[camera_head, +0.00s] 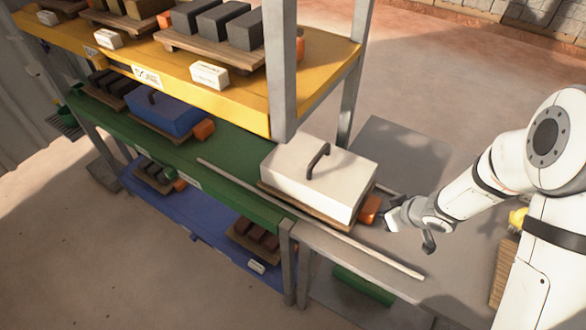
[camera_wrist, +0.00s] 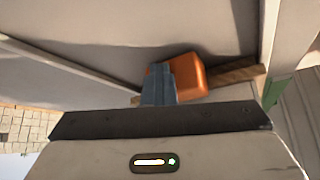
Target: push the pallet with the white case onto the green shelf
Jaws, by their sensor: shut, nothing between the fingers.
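The white case (camera_head: 318,174) with a dark handle sits on a wooden pallet (camera_head: 305,206). The pallet spans the right end of the green shelf (camera_head: 215,155) and the grey table beside it. An orange block (camera_head: 369,209) is at the pallet's right end. My gripper (camera_head: 385,220) is shut and empty, with its fingertips at the orange block. In the wrist view the shut fingers (camera_wrist: 158,85) overlap the orange block (camera_wrist: 190,76), with the pallet's edge (camera_wrist: 235,76) behind; contact cannot be told for sure.
A pale rail (camera_head: 320,222) runs along the front of the shelf and table. The yellow shelf (camera_head: 230,100) is above, the blue shelf (camera_head: 200,235) below.

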